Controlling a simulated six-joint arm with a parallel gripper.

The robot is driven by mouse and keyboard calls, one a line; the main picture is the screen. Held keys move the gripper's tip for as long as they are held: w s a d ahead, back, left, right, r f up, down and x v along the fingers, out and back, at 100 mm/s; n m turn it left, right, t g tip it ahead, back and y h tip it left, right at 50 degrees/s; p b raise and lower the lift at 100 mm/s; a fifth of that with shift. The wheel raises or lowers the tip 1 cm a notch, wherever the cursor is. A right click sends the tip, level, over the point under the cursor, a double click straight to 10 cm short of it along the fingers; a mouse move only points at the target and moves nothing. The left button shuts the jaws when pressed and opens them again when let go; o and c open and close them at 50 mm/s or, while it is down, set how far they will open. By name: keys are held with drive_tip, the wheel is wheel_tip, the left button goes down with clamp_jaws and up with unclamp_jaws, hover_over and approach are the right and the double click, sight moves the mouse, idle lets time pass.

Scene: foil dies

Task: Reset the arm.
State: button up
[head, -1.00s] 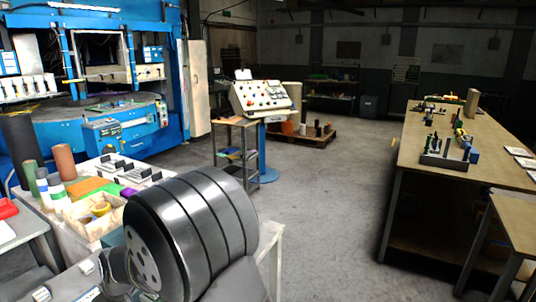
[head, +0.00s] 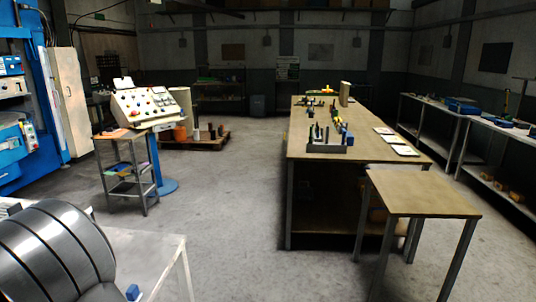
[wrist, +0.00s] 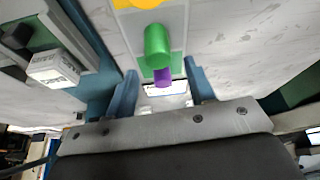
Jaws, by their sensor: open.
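My gripper (wrist: 160,75) shows in the wrist view with its two blue fingers spread apart. Nothing is held between them. A green cylinder (wrist: 157,45) and a purple piece (wrist: 162,77) show in the gap beyond the fingers; I cannot tell how far off they are. In the head view my thick dark grey arm fills the lower left corner, and my gripper cannot be made out there.
In the head view, a control console (head: 146,108), a long workbench (head: 365,148) and a small table (head: 425,195) surround open floor (head: 225,220).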

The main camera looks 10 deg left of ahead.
wheel_tip(320, 180, down, 2)
drive_tip(key=shift+f, duration=0.15)
drive_tip(key=s+v, duration=0.1)
drive_tip(key=v, duration=1.1)
drive_tip(key=x, duration=0.8)
drive_tip(key=w+x, duration=0.1)
drive_tip(key=x, duration=0.3)
drive_tip(key=shift+f, duration=0.15)
drive_tip(key=w+d+r, duration=0.7)
drive_tip(key=w+r, duration=0.1)
drive_tip(key=r, duration=0.3)
drive_tip(key=w+d+r+m+t, duration=0.1)
drive_tip(key=w+d+m, duration=0.1)
drive_tip(key=w, duration=0.6)
drive_tip(key=w+d+r+m+t, duration=0.1)
drive_tip(key=w+d+r+m, duration=0.1)
drive_tip(key=w, duration=0.6)
drive_tip(key=s+a+f, duration=0.2)
drive_tip(key=a+f, duration=0.1)
drive_tip(key=s+a+f, duration=0.2)
drive_tip(key=a+f, duration=0.1)
drive_tip(key=s+a+f, duration=0.2)
drive_tip(key=a+f, duration=0.1)
drive_tip(key=shift+s+a, duration=0.25)
drive_tip(key=shift+a, duration=0.15)
drive_tip(key=shift+f, duration=0.4)
